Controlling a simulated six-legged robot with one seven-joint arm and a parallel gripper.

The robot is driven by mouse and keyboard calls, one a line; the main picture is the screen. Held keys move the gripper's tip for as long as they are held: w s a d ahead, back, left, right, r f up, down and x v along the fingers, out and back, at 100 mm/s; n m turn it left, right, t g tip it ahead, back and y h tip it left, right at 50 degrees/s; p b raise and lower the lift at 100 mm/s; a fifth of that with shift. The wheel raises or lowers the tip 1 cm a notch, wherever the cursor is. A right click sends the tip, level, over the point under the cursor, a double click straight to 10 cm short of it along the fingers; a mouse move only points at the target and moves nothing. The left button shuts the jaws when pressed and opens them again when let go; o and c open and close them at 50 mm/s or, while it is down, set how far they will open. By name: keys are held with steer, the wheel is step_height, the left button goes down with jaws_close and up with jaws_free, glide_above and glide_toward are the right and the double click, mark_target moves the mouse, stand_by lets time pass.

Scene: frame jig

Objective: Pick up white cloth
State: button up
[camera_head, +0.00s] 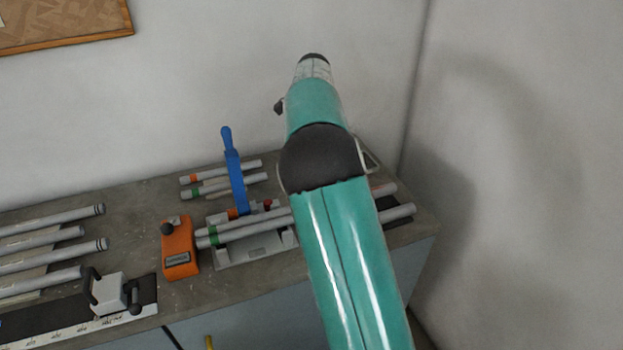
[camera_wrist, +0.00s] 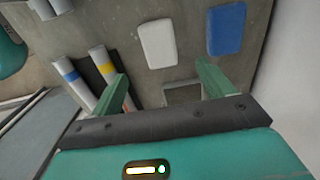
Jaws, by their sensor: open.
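The white cloth (camera_wrist: 158,44) is a folded, rounded rectangle lying flat on the grey bench top, in the upper middle of the wrist view. My gripper (camera_wrist: 160,72) is open, with its two green fingers spread apart and nothing seen between them. In the wrist view the cloth appears just beyond the fingertips, roughly centred between them, and apart from them. In the head view my teal arm stretches over the right end of the bench, and I see neither the cloth nor the fingers there.
A blue folded cloth (camera_wrist: 227,29) lies right of the white one. Tubes with blue and yellow bands (camera_wrist: 82,85) lie left of my fingers. The head view shows a blue-handled clamp (camera_head: 235,175), an orange block (camera_head: 179,247) and more tubes (camera_head: 50,240). Walls stand behind and right.

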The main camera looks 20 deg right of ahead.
step_height(320, 180, down, 5)
steer(key=shift+w+r, duration=0.1)
steer(key=shift+f, duration=0.25)
steer(key=shift+s+a+f, duration=0.1)
steer(key=shift+f, duration=1.25)
steer(key=shift+s+a+f, duration=0.1)
steer(key=shift+f, duration=1.25)
steer(key=shift+w, duration=0.1)
steer(key=c, duration=1.1)
